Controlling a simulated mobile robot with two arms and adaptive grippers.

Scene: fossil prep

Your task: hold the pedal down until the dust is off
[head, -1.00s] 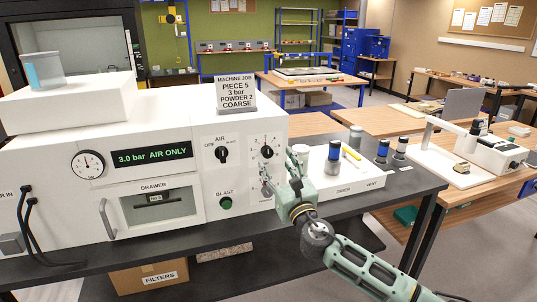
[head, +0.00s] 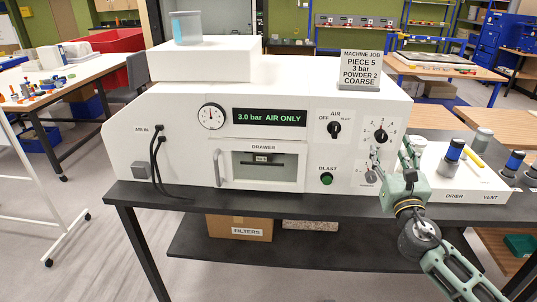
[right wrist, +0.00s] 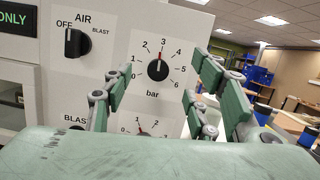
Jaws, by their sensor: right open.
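No pedal shows in either view. The white blasting machine (head: 130,125) stands on a dark bench, and its display (head: 269,117) reads "3.0 bar AIR ONLY". Its drawer (head: 258,185) is shut; a dark piece with a small label (head: 261,159) shows behind the window. I cannot make out dust on it. The black AIR knob (head: 335,129) sits above the green BLAST button (head: 326,179). My right gripper (head: 392,158) is open and empty in front of the bar dial (right wrist: 158,69), whose red mark points at 3. My left gripper is out of view.
A job sign (head: 360,71) and a clear container with blue inside (head: 186,28) stand on top of the machine. Dark-and-blue capped jars (head: 452,155) stand to the right by the drier and vent labels. A FILTERS box (head: 239,228) sits on the lower shelf.

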